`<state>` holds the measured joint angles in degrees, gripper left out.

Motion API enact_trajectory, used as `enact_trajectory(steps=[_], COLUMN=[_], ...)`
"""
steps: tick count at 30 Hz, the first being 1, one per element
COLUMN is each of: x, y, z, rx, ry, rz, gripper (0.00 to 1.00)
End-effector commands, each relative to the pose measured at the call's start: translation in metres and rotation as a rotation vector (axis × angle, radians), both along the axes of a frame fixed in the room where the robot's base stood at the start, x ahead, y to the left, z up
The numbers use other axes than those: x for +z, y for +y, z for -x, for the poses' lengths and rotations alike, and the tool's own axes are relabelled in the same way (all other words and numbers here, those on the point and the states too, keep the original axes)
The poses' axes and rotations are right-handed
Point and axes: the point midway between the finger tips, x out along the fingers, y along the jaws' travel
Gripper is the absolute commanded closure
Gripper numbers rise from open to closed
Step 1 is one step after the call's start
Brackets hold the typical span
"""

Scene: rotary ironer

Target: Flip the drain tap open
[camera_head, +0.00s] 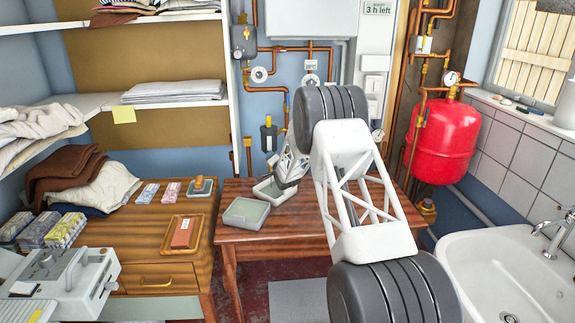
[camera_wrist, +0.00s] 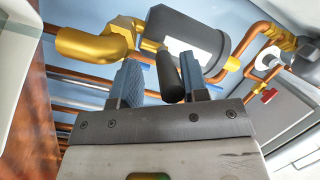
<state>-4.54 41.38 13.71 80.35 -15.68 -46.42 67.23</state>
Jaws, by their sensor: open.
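The drain tap appears in the wrist view as a brass body with a bent spout (camera_wrist: 90,45) and a black rod-like handle (camera_wrist: 170,75). My gripper (camera_wrist: 158,66) is open, its two blue-grey fingers pointing at the pipework. The handle shows between the fingers, nearer the right one; I cannot tell whether they touch. In the head view my gripper is beside the wall above the wooden table, partly hidden by my arm. I cannot make out the tap's handle there.
A dark cylinder with a white label (camera_wrist: 190,40) sits close behind the handle. Copper pipes (camera_wrist: 265,38) run around it, and a red piece (camera_wrist: 269,95) shows at right. The wooden table (camera_head: 285,232) carries a grey tray (camera_head: 245,213). A red tank (camera_head: 442,140) stands farther right.

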Motion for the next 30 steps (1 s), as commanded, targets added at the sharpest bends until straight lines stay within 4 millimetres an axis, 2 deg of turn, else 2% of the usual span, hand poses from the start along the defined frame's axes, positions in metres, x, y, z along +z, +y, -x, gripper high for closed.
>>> enact_trajectory(steps=[30], x=[0.001], y=[-0.015], z=[-0.007], rx=[0.351], ry=[-0.002], rz=[0.001], gripper=[0.57])
